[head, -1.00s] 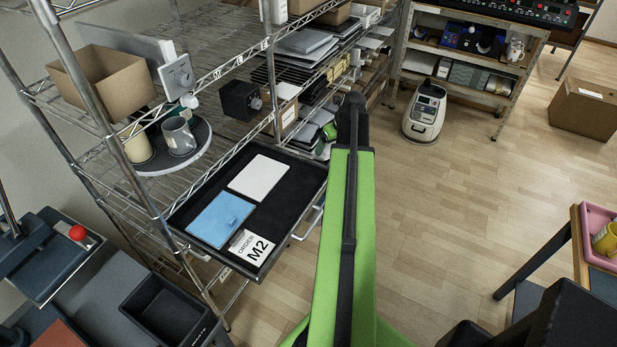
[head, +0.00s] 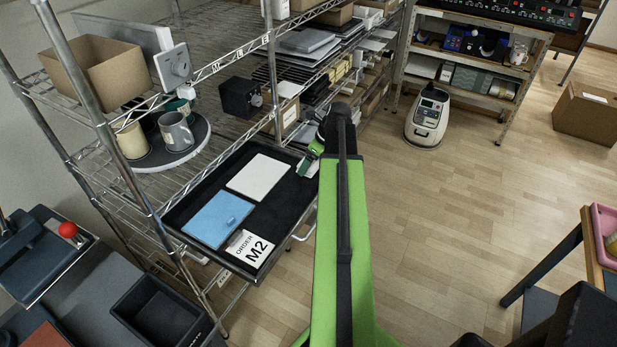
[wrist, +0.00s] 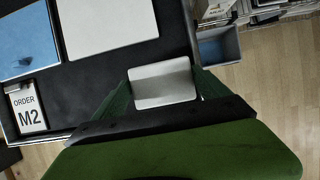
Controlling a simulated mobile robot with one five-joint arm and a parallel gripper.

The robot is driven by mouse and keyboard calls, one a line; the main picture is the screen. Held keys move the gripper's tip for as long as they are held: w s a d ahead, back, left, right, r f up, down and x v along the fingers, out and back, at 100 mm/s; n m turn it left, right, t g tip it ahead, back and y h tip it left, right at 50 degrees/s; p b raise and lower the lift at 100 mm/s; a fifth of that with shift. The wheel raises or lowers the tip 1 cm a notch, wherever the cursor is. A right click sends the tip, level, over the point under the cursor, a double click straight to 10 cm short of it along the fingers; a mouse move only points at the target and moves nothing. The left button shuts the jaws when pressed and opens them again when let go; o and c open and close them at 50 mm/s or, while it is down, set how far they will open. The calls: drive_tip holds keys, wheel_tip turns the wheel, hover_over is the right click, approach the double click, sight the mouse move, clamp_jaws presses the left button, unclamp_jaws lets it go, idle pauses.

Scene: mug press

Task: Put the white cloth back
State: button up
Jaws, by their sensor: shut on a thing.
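A black tray (head: 286,199) is pulled out from the wire shelf. On it lie a flat white rectangle (head: 258,177), a flat blue rectangle (head: 218,219) with a small raised blue bit, and a card reading ORDER M2 (head: 250,248). My gripper (head: 309,160) is above the tray's far right corner, partly hidden by my green arm. In the wrist view its green fingers are shut on a small pale, folded-looking piece (wrist: 163,84), apparently the white cloth. It is held right of the white rectangle (wrist: 110,22), near the tray's edge.
A round stand (head: 190,153) with a grey mug (head: 176,132) and other mugs is on the shelf behind the tray. A shelf post (head: 272,70) rises near the tray's back. A black bin (head: 160,309) is at lower left.

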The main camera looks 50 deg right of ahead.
drive_tip(key=shift+w+a+f, duration=0.2)
drive_tip(key=shift+w, duration=0.2)
wheel_tip(320, 180, down, 4)
drive_tip(key=b, duration=0.4)
drive_tip(key=shift+f, duration=0.2)
drive_tip(key=shift+r, duration=0.25)
drive_tip(key=shift+f, duration=0.2)
drive_tip(key=o, duration=0.9)
drive_tip(key=shift+r, duration=0.1)
